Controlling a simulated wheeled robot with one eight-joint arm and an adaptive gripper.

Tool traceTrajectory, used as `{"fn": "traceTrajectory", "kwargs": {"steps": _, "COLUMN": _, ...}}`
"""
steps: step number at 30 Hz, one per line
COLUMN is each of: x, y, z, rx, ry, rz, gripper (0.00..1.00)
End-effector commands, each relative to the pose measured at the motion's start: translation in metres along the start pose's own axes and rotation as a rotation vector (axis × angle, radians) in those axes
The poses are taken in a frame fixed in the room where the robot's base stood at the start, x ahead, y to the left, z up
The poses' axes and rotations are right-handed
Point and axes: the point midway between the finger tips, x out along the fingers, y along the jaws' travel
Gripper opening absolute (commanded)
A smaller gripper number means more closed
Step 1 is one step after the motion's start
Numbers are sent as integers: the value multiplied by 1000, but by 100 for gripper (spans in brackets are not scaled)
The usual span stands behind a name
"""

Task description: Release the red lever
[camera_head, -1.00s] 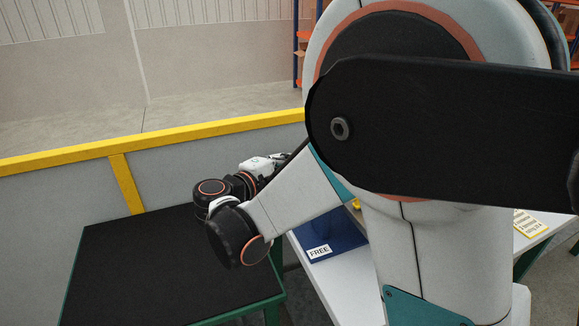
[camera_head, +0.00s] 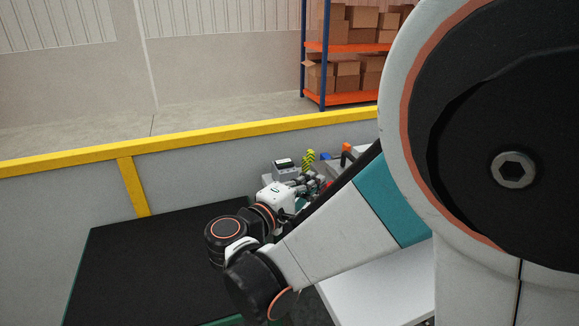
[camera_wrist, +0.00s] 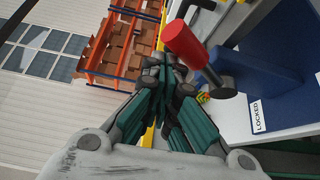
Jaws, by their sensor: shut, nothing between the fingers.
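The red lever (camera_wrist: 185,44) shows in the wrist view as a red cylindrical grip on a dark shaft, tilted across the upper middle beside a blue block (camera_wrist: 272,68). My arm hides most of the lever area there.
A black-topped table (camera_head: 150,262) is at the lower left. A grey device (camera_head: 285,169), a yellow-green item (camera_head: 308,158) and an orange-topped item (camera_head: 346,150) stand beyond my gripper. A yellow rail (camera_head: 200,140) runs behind. Shelves with boxes (camera_head: 345,72) are far back.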

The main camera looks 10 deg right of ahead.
Motion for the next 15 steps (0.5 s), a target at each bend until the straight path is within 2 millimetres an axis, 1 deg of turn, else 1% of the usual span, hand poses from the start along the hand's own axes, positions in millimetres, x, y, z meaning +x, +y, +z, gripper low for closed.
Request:
{"fn": "traceTrajectory", "kwargs": {"steps": 6, "x": -4, "y": -4, "z": 8, "rx": 0, "ry": -2, "rz": 0, "gripper": 0}}
{"fn": "traceTrajectory", "kwargs": {"steps": 15, "x": -6, "y": -7, "z": 12, "rx": 0, "ry": -4, "rz": -2, "gripper": 0}}
